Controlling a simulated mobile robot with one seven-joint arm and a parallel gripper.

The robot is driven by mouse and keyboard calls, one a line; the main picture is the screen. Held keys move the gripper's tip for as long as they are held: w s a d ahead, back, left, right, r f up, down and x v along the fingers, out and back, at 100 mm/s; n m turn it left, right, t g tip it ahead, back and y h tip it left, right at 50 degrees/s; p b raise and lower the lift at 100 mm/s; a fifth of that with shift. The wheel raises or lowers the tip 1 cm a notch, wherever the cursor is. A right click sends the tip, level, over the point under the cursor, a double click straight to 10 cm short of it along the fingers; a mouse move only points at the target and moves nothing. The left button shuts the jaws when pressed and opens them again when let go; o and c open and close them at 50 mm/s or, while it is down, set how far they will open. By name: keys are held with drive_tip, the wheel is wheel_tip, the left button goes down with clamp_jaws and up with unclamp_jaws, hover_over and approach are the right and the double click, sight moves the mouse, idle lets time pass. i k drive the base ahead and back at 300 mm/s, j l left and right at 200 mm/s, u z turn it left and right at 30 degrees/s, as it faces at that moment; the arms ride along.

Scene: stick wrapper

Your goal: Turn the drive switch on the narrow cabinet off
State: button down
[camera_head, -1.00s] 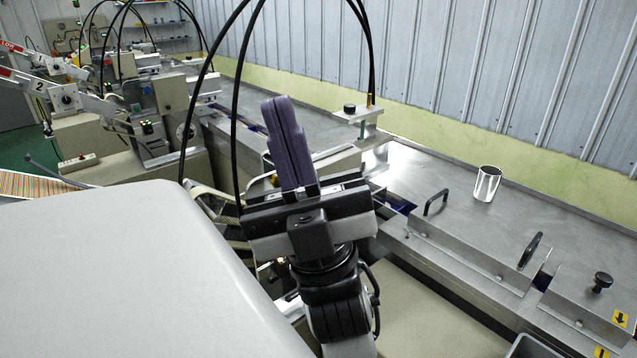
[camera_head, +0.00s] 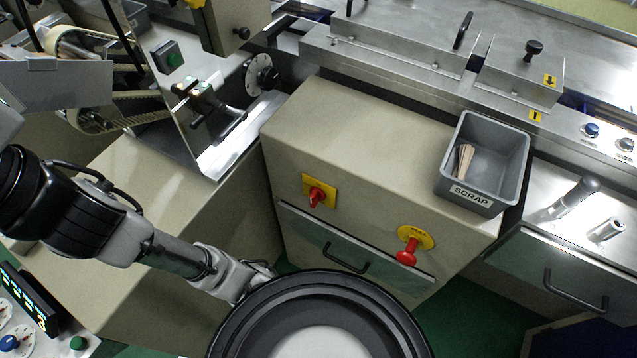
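The beige cabinet (camera_head: 345,140) stands in the middle of the head view, its front facing me. On its front, a red switch handle (camera_head: 316,197) sits on a square yellow plate (camera_head: 329,189). The handle looks roughly upright; its exact setting is too small to read. Lower right on the same front, a red knob (camera_head: 407,253) stands out from a round yellow plate (camera_head: 425,236) with unreadable lettering. My gripper is not in view.
A grey scrap bin (camera_head: 484,159) holding thin sticks stands on the cabinet's right top corner. Machine parts with a dial (camera_head: 261,75) stand behind at left.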

sight(317, 194)
drive_tip(key=k+j+z, duration=0.4)
drive_tip(key=k+j, duration=0.35)
drive_tip(key=k, duration=0.15)
